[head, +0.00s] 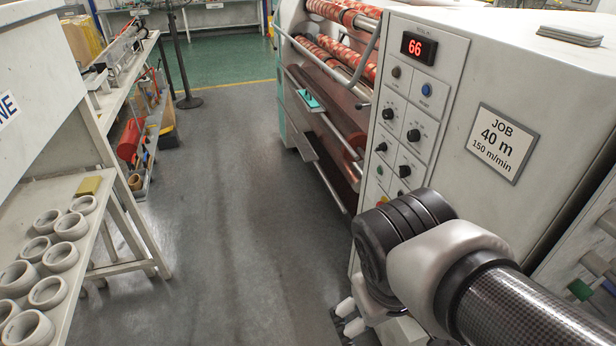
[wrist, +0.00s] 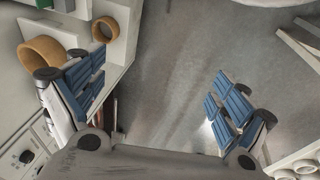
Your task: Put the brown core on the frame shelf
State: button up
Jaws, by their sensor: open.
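My gripper (wrist: 158,85) is open in the wrist view, its blue-padded fingers wide apart with only grey floor between them. Two brown rings, possibly cores, show at the upper left of that view. The larger ring (wrist: 42,53) is close to the left finger. The smaller ring (wrist: 104,30) is by a white ledge (wrist: 126,48), which may be the frame shelf. I cannot tell whether either ring touches the finger. In the head view my arm hides that part of the machine, and the gripper is mostly hidden behind it.
The white machine (head: 430,70) with red printed rolls (head: 340,55) stands at right. A table (head: 75,270) at left holds several grey cores (head: 60,257) and a small yellow block (head: 88,186). Behind it is a cluttered rack (head: 140,50). The grey floor (head: 235,200) between is clear.

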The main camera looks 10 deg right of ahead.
jog(key=a+r, duration=0.1)
jog(key=a+r+t+y, duration=0.1)
jog(key=a+r+m+t+y, duration=0.1)
jog(key=a, duration=0.1)
jog(key=shift+s+r, duration=0.25)
dwell(1.1)
